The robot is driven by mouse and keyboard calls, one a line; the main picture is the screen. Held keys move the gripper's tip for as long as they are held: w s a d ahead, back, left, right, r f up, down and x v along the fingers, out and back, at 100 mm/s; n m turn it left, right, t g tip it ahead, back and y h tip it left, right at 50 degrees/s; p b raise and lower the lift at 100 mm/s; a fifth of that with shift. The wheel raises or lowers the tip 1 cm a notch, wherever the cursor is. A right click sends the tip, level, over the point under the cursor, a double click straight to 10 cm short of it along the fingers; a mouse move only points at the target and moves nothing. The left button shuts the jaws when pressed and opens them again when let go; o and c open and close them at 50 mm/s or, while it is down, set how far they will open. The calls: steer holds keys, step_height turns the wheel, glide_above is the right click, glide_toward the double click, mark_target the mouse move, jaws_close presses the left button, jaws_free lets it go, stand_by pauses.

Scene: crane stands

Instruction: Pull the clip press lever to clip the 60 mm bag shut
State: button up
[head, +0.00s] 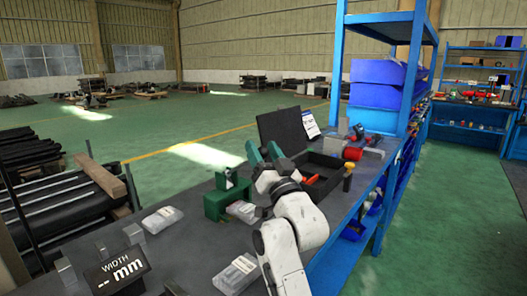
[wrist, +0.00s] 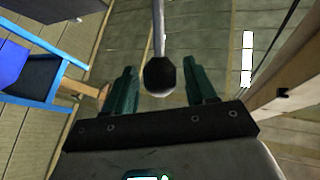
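The green clip press (head: 214,205) stands on the dark workbench, just left of my gripper. A clear bag (head: 241,211) lies at its front right; whether it sits in the press jaws I cannot tell. My gripper (head: 264,152) is raised above the bench with its green fingers apart. In the wrist view, a black ball knob (wrist: 160,76) on a thin metal rod (wrist: 158,28), likely the press lever, shows between the spread fingers of the gripper (wrist: 159,68), with gaps on both sides. I cannot make out this knob in the head view.
More clear bags lie on the bench, one left of the press (head: 162,220) and one nearer (head: 236,274). A width display (head: 123,268) reads "-- mm". A blue shelf (head: 338,60) rises at the right.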

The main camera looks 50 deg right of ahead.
steer(key=shift+s, duration=0.1)
steer(key=b+v, duration=0.1)
steer(key=v, duration=0.9)
steer(key=shift+s+a+f+b, duration=0.15)
steer(key=shift+s+a+b, duration=0.1)
steer(key=shift+b, duration=0.1)
